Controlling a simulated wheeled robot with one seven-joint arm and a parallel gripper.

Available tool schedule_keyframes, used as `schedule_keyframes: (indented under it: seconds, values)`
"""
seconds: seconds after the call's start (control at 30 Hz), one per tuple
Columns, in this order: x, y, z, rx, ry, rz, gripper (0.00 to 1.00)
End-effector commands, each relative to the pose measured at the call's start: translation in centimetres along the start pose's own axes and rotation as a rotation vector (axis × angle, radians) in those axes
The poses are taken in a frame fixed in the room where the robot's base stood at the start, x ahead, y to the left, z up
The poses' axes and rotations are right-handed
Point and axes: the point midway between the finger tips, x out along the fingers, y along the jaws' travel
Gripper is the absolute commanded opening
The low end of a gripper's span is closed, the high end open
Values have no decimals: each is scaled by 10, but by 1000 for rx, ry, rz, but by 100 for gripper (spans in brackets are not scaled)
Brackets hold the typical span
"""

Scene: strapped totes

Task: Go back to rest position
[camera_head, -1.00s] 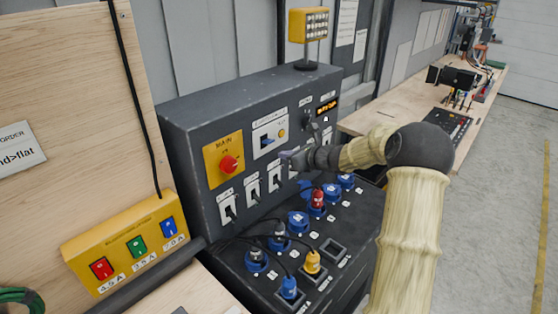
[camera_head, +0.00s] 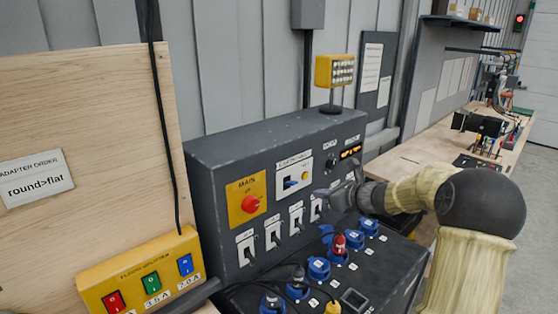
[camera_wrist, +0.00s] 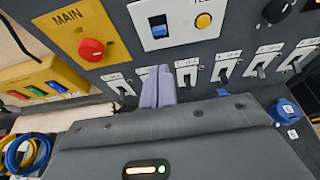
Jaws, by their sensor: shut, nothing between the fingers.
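My gripper (camera_head: 320,192) is at the end of my arm, in front of the dark control panel (camera_head: 215,180), near the upper right of its row of white-plated switches (camera_head: 272,235). In the wrist view its two pale fingers (camera_wrist: 158,86) are together with nothing between them. The panel carries a red main knob (camera_head: 250,204) on a yellow plate and a blue rocker with a yellow button (camera_head: 305,176). My forearm and gripper hide part of the panel's right side. I cannot tell whether the fingertips touch the panel.
Below the panel, a dark sloping deck holds blue sockets (camera_head: 319,268) and a red plug (camera_head: 339,244). A yellow lamp (camera_head: 335,70) stands on top. A yellow switch box (camera_head: 140,275) is at left. A wooden bench (camera_head: 420,150) runs behind at right.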

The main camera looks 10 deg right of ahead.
Motion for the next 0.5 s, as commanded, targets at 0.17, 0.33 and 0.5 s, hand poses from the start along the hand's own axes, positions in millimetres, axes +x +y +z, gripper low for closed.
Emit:
schedule_keyframes:
  seconds: [0.17, 0.33, 0.5]
  values:
    - [5, 48, -25, -224, 141, 86, 0]
    - [-7, 116, -72, -644, 352, 261, 0]
    - [-39, 169, -115, -1091, 507, 478, 0]
